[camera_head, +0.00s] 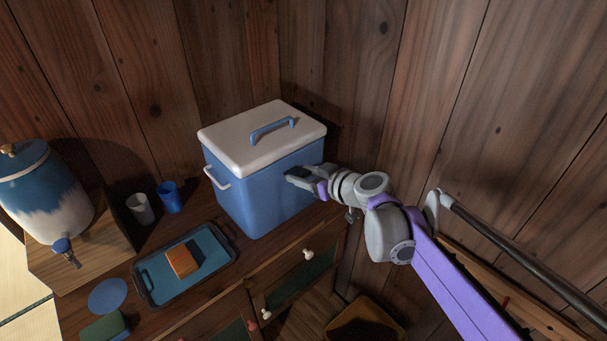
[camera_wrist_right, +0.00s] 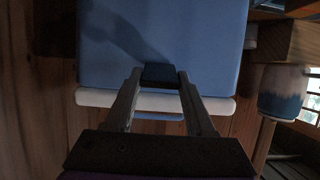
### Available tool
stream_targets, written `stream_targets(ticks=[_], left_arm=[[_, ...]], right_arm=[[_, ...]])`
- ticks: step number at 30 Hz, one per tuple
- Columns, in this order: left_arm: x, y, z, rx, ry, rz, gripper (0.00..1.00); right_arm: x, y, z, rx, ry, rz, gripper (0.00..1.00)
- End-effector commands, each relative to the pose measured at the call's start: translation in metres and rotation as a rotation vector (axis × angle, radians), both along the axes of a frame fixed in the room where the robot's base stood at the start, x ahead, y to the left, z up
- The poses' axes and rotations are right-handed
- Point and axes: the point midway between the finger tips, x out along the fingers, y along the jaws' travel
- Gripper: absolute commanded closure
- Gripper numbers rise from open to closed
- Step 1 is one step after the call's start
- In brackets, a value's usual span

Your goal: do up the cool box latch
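The cool box (camera_head: 262,196) is blue with a white lid (camera_head: 255,138) and a blue lid handle. It stands upright with the lid down on the body. My right gripper (camera_head: 297,178) is at its right-hand face, just below the lid. In the right wrist view, the box's blue face (camera_wrist_right: 205,40) and white lid edge (camera_wrist_right: 220,104) appear upside down. A dark latch piece (camera_wrist_right: 159,75) sits between the spread fingertips of my right gripper (camera_wrist_right: 160,82), one on each side. Contact is unclear. In the head view the gripper hides the latch. My left gripper is not in view.
The box stands on a wooden cabinet (camera_head: 222,273) against plank walls. Left of it are a grey cup (camera_head: 140,209), a blue cup (camera_head: 170,197), a tray (camera_head: 226,236) with an orange block (camera_head: 182,261), and a drink dispenser (camera_head: 45,200).

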Motion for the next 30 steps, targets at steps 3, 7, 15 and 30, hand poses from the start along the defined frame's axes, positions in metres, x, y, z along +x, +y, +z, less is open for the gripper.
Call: stream_targets(ticks=[3, 7, 15, 30], left_arm=[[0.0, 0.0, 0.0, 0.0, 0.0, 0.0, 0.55], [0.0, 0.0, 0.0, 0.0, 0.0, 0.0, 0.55], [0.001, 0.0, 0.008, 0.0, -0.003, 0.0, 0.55], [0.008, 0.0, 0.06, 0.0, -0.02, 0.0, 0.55]], right_arm=[[0.0, 0.0, 0.0, 0.0, 0.0, 0.0, 0.8], [0.0, 0.0, 0.0, 0.0, 0.0, 0.0, 1.0], [0.001, 0.001, 0.004, -0.024, 0.03, 0.002, 1.0], [0.01, 0.007, 0.023, -0.221, 0.298, 0.002, 1.0]])
